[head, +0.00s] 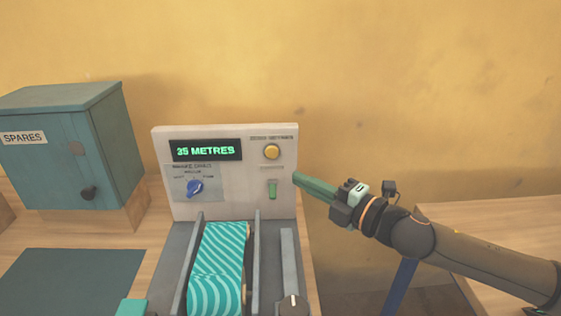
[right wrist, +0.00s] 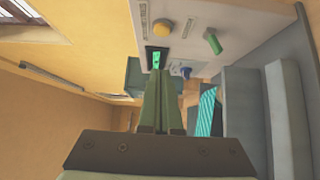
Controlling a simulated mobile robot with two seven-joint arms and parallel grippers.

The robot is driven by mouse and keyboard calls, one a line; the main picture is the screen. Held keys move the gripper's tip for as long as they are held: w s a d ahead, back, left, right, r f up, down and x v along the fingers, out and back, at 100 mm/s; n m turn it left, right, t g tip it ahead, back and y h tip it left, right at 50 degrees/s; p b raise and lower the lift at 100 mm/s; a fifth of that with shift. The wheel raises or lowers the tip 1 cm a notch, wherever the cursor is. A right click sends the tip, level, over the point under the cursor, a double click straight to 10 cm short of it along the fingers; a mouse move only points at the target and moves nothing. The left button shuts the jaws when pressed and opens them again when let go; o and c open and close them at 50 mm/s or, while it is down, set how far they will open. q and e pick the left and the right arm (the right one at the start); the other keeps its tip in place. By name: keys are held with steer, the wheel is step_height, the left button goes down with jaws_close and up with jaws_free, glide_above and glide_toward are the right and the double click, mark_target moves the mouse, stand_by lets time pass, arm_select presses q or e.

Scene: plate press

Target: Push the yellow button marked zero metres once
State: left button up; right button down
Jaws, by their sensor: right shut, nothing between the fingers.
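The yellow button (head: 271,152) sits at the upper right of the light panel (head: 224,207), under a small label. It also shows in the right wrist view (right wrist: 162,29), above the fingertips. The display (head: 206,150) on the panel reads 35 METRES in green. My right gripper (head: 297,178) is shut and empty, to the right of the panel and a little lower than the button, apart from it in the picture. It also shows in the right wrist view (right wrist: 161,72). My left gripper is not clearly seen.
Below the button is a green switch (head: 272,189); left of it is a blue knob (head: 195,187). Teal striped material (head: 217,270) runs between grey rails in front. A SPARES cabinet (head: 62,150) stands left. Space right of the panel, before the wall, is open.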

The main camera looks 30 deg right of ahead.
steer(key=w, duration=0.1)
steer(key=p, duration=0.2)
glide_toward(267, 153)
steer(key=shift+w+a, duration=1.3)
steer(key=shift+w, duration=0.75)
steer(key=shift+w+d, duration=0.35)
steer(key=shift+w, duration=0.4)
arm_select(q)
steer(key=shift+s+a+r, duration=0.4)
steer(key=shift+s+a, duration=0.2)
steer(key=shift+a, duration=0.1)
steer(key=shift+r, duration=0.15)
